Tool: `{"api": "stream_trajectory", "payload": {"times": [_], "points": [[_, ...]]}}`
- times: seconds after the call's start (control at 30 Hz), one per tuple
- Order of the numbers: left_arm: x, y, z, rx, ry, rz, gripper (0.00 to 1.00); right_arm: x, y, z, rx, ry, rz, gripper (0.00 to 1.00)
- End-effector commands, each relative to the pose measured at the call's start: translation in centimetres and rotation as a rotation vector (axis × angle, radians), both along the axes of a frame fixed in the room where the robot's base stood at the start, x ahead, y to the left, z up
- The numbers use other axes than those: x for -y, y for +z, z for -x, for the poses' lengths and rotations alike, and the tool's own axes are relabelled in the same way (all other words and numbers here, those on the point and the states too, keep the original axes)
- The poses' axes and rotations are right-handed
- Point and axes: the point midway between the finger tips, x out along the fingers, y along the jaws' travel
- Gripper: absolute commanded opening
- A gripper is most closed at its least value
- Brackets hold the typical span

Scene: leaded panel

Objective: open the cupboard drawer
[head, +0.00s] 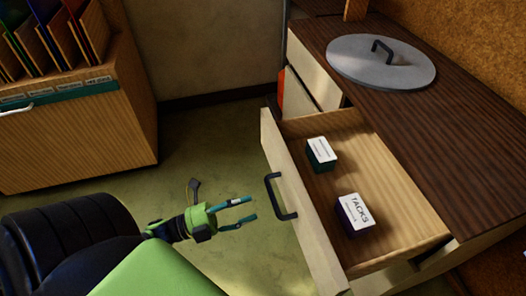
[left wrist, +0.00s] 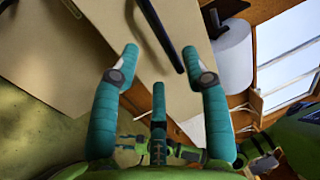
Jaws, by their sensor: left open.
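The cupboard drawer (head: 308,232) stands pulled well out of the dark-topped cupboard (head: 440,140), its inside showing in the head view. Its black bar handle (head: 273,197) is on the pale front. My left gripper (head: 252,208) is open and empty, just left of the handle and apart from it, its fingers pointing toward it. In the left wrist view the open fingers (left wrist: 161,54) show with the dark handle (left wrist: 168,35) beyond them, against the pale drawer front (left wrist: 85,45). My right gripper cannot be made out.
Inside the drawer are a green box with a white top (head: 321,153) and a dark box labelled TACKS (head: 355,213). A grey round lid (head: 380,62) lies on the cupboard top. A wooden cabinet with folders (head: 85,135) stands at the left. The green floor between is clear.

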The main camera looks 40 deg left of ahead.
Motion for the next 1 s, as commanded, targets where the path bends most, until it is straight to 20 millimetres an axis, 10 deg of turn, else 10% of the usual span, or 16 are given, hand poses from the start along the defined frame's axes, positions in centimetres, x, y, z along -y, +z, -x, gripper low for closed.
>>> {"api": "stream_trajectory", "payload": {"times": [0.3, 1.0], "points": [[-2.5, -0.7, 3.2, 0.001, -0.001, -0.001, 0.46, 0.0, 0.0, 0.1, -0.001, -0.001, 0.0, 0.4], [-2.7, -1.1, 3.1, -0.014, 0.013, 0.007, 0.46, 0.0, 0.0, 0.1, -0.001, 0.0, 0.0, 0.4]]}}
